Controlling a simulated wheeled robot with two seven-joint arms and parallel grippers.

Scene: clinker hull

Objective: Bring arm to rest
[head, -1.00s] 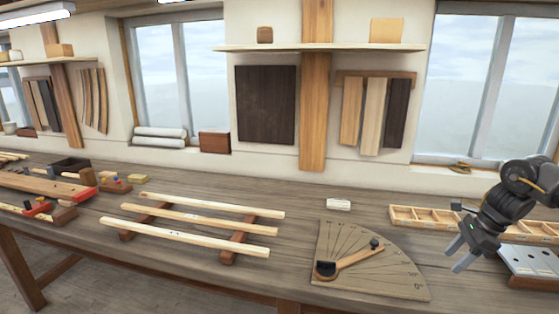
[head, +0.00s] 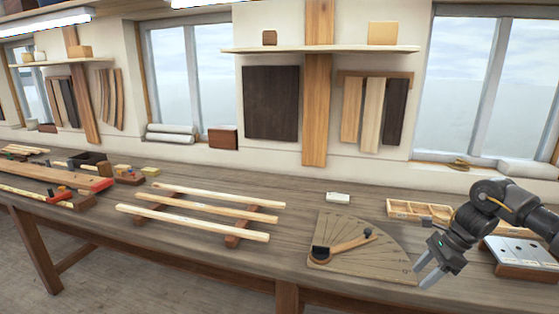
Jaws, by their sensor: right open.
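My right gripper (head: 430,276) is open and empty. Its arm comes in from the right edge, and the fingers point down and to the left. In the picture the fingertips lie by the lower right corner of the quarter-circle angle board (head: 370,262), near the bench's front edge. I cannot tell how high above the bench they are. My left arm and gripper are not in view.
A shallow wooden compartment tray (head: 402,209) stands behind my right arm, partly hidden by it. A metal-topped block (head: 520,258) lies to its right. Pale strips (head: 200,222) rest on two supports mid-bench. A small white block (head: 338,197) sits behind the angle board.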

